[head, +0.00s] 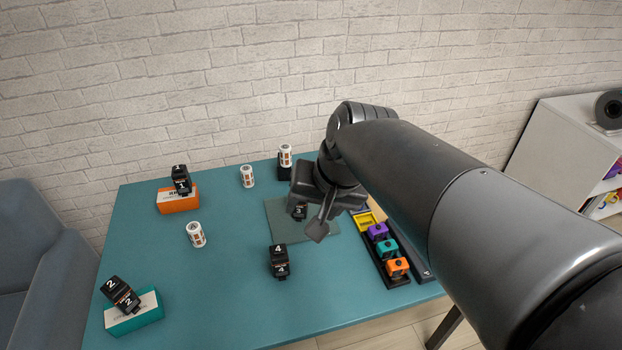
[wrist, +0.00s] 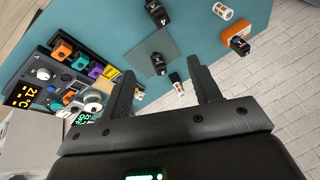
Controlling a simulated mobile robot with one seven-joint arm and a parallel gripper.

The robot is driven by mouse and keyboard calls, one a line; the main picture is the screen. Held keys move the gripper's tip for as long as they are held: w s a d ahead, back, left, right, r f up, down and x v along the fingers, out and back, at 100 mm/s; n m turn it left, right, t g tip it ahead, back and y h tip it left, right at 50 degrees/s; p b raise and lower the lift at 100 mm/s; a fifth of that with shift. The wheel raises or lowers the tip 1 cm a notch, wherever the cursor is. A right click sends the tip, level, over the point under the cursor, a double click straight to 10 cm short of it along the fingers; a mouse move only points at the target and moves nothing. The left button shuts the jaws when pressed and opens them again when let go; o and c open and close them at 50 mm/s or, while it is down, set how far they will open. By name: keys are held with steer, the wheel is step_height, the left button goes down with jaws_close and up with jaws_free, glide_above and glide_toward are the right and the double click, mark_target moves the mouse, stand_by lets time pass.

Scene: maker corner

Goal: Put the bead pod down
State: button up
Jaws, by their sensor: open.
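My gripper (head: 314,222) hangs over the dark green mat (head: 318,232) on the teal table. In the wrist view its two fingers (wrist: 162,80) are spread, and I see nothing held between them. Small white cylinders with coloured windows look like bead pods; I cannot tell which one the task means. One white cylinder (head: 285,154) stands on a black block behind the mat. Another white cylinder (head: 247,176) stands on the table left of it. A third white cylinder (head: 195,234) stands further forward and left; it also shows in the wrist view (wrist: 223,11).
A black block marked 3 (head: 299,211) is on the mat, partly hidden by my gripper. A block marked 4 (head: 279,260) stands in front. An orange box (head: 178,200) and a teal box (head: 134,312) carry black blocks. A tray (head: 373,267) of coloured cubes lies right.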

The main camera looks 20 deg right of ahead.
steer(key=s+d+n+t+h, duration=0.1)
steer(key=s+d+n+h, duration=0.1)
steer(key=s, duration=0.4)
steer(key=shift+d+f+n, duration=0.2)
steer(key=shift+n, duration=0.5)
stand_by(0.5)
